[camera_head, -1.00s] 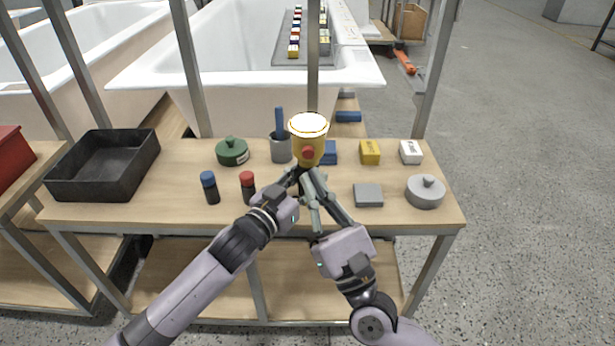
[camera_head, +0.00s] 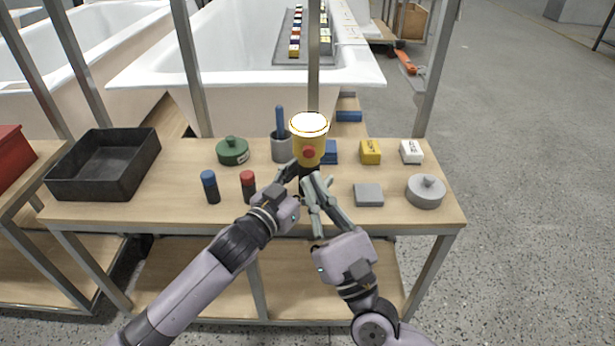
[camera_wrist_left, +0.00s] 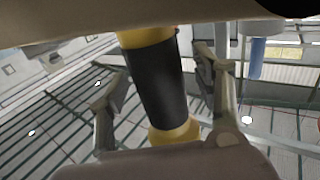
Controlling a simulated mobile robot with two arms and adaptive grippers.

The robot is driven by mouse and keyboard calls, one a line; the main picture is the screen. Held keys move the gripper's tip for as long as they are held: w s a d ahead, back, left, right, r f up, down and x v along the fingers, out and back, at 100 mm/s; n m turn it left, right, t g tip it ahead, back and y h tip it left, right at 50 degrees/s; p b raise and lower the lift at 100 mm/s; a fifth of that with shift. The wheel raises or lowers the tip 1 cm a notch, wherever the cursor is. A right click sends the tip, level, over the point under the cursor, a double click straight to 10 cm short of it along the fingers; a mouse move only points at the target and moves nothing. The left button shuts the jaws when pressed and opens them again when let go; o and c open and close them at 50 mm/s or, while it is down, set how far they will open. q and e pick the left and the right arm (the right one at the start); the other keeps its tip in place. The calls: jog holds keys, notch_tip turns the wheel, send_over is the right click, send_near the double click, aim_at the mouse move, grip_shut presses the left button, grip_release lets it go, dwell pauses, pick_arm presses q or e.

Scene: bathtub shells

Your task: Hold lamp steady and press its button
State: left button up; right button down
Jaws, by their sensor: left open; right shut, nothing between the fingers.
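The lamp (camera_head: 306,148) stands upright at the middle of the workbench, with a yellow head, a bright white top and a red button (camera_head: 308,152) facing me. Its black grip (camera_wrist_left: 157,85) shows in the left wrist view, with yellow above and below. My left gripper (camera_head: 291,177) is open at the lamp's grip. In the left wrist view its fingers (camera_wrist_left: 162,88) stand on either side of the grip, with gaps visible. My right gripper (camera_head: 318,180) is shut and empty, just below and in front of the lamp head, apart from the button.
The workbench (camera_head: 160,205) holds a black tray (camera_head: 105,170), a green lidded pot (camera_head: 232,151), blue- and red-capped bottles, a grey cup (camera_head: 281,147), small boxes, a grey block (camera_head: 368,194) and a grey lidded pot (camera_head: 426,191). Metal posts rise behind. Bathtubs stand beyond.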

pick_arm(q)
jog(key=shift+s, duration=0.1)
jog(key=v, duration=1.2)
jog(key=shift+f, duration=0.1)
